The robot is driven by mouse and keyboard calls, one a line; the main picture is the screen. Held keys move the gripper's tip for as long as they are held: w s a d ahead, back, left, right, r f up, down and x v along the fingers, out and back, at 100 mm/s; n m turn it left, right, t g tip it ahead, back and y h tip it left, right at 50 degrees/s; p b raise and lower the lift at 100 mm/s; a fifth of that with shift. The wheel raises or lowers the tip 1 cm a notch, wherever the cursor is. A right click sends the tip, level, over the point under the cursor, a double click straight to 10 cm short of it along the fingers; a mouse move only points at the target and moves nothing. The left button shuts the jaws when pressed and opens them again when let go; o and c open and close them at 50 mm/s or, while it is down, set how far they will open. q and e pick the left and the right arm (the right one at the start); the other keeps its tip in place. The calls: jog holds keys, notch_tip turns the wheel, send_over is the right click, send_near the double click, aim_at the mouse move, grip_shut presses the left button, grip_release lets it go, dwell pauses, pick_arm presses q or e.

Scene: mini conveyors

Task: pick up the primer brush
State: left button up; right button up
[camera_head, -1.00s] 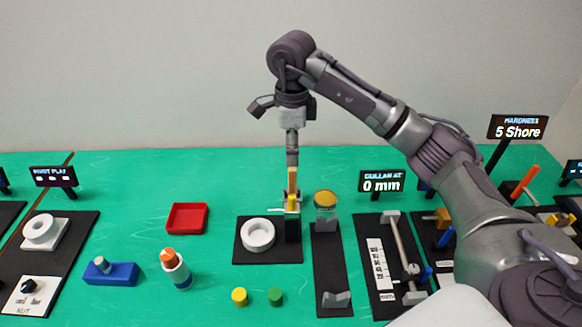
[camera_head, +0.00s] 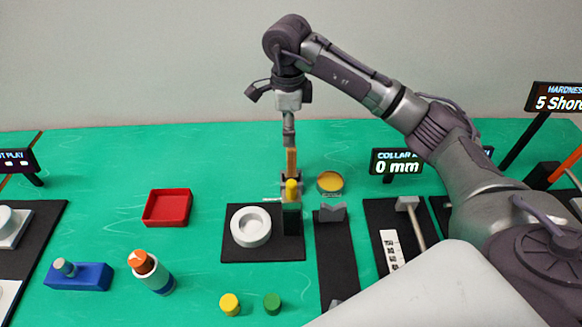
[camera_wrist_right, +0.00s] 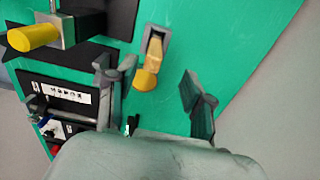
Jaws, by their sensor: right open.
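What looks like the primer brush is a narrow tan upright piece (camera_head: 291,163), standing behind a dark block with a yellow cylinder. In the right wrist view a tan and yellow piece (camera_wrist_right: 147,78) sits at a grey slotted holder (camera_wrist_right: 165,35), between the finger lines. My right gripper (camera_head: 290,148) points down at it in the head view. Its two fingers (camera_wrist_right: 157,80) are apart with nothing gripped. Whether a finger touches the brush cannot be told. My left gripper is not in view.
The dark block (camera_head: 291,222) with its yellow cylinder (camera_head: 291,190) stands close in front. A white ring (camera_head: 251,226) lies left of it, and a yellow-topped round tin (camera_head: 330,182) is at right. A red tray (camera_head: 168,207) stands farther left. The green table behind is clear.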

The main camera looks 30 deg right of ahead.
aim_at(291, 163)
jog(key=f, duration=0.5)
jog(key=shift+s+p, duration=0.25)
jog(key=shift+p, duration=0.15)
jog(key=f, duration=0.1)
jog(key=f+p, duration=0.1)
jog(key=f, duration=0.1)
jog(key=f+p, duration=0.1)
jog(key=shift+s+d+f, duration=0.1)
jog(key=shift+s+f, duration=0.25)
jog(key=shift+f, duration=0.05)
jog(key=shift+w+f, duration=0.1)
jog(key=shift+f, duration=0.35)
grip_shut()
